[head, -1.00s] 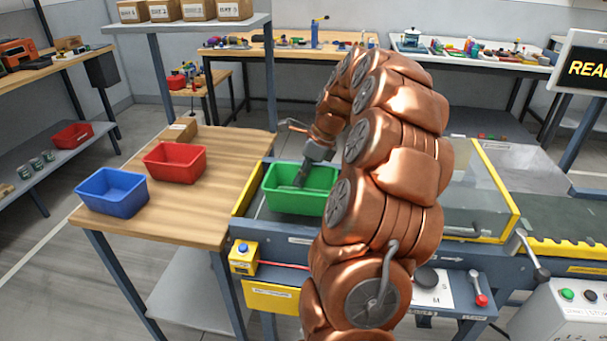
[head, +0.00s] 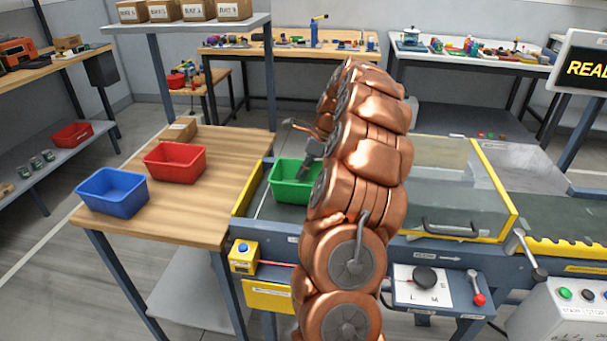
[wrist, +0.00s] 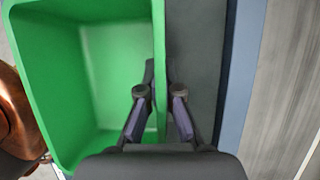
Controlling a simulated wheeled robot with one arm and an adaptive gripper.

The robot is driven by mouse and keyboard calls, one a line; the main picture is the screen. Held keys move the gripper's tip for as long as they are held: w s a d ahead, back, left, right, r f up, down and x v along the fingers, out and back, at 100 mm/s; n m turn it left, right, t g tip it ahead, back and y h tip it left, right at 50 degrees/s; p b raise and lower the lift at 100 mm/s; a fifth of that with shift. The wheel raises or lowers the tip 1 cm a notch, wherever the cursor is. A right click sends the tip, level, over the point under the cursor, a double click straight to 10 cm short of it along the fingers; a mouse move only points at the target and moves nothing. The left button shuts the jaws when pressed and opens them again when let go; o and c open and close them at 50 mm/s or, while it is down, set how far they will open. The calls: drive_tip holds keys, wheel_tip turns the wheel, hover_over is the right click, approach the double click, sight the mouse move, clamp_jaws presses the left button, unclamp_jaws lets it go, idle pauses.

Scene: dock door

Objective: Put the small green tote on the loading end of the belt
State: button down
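The small green tote (head: 290,190) is over the left end of the belt (head: 268,208), beside the wooden table. I cannot tell whether its base touches the belt. My arm hides its right part. My gripper (head: 305,170) points down at the tote's far right side. In the wrist view, the gripper's fingers (wrist: 159,80) straddle one wall of the green tote (wrist: 100,80), one finger inside and one outside. They look closed against that wall.
A blue tote (head: 112,192) and a red tote (head: 175,162) stand on the wooden table (head: 215,185) at left. A clear cover with a yellow frame (head: 495,190) stands over the belt at right. A yellow button box (head: 243,257) sits at the front.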

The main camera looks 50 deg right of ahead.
drive_tip(key=shift+f, duration=0.5)
drive_tip(key=c, duration=1.3)
unclamp_jaws()
drive_tip(key=shift+f, duration=0.1)
drive_tip(key=v, duration=1.2)
